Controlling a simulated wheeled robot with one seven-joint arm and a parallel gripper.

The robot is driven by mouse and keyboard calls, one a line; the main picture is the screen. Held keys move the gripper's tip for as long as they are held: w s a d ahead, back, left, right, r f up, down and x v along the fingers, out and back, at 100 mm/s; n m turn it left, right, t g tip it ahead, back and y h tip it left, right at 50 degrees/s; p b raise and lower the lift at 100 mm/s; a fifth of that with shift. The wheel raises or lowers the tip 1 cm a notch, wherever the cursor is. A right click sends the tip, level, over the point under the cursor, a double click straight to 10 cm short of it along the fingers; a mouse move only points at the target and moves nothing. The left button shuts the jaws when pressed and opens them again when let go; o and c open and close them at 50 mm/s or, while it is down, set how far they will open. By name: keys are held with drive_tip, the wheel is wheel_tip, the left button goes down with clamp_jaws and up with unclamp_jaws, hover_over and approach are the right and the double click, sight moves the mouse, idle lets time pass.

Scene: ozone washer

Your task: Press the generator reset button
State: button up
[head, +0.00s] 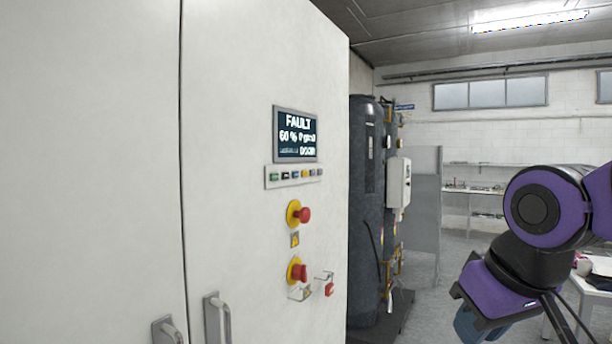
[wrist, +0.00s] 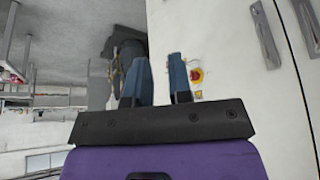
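A white cabinet (head: 230,130) fills the left of the head view. Its display (head: 296,134) reads "FAULT" above smaller text. Two red mushroom knobs on yellow collars sit lower, an upper (head: 304,215) and a lower (head: 299,272). My gripper (wrist: 162,60) is open and empty, its blue fingers apart. In the head view it hangs at lower right, away from the cabinet. One red-and-yellow knob (wrist: 196,76) shows beside the right finger.
A red padlock-like tag (head: 329,289) hangs beside the lower knob. Door handles (head: 217,318) stick out at the cabinet's lower front. A dark tank (head: 366,210) with piping stands behind the cabinet. A white table (head: 600,283) is at right. Open floor lies between.

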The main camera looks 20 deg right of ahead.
clamp_jaws()
idle(0.5)
idle(1.0)
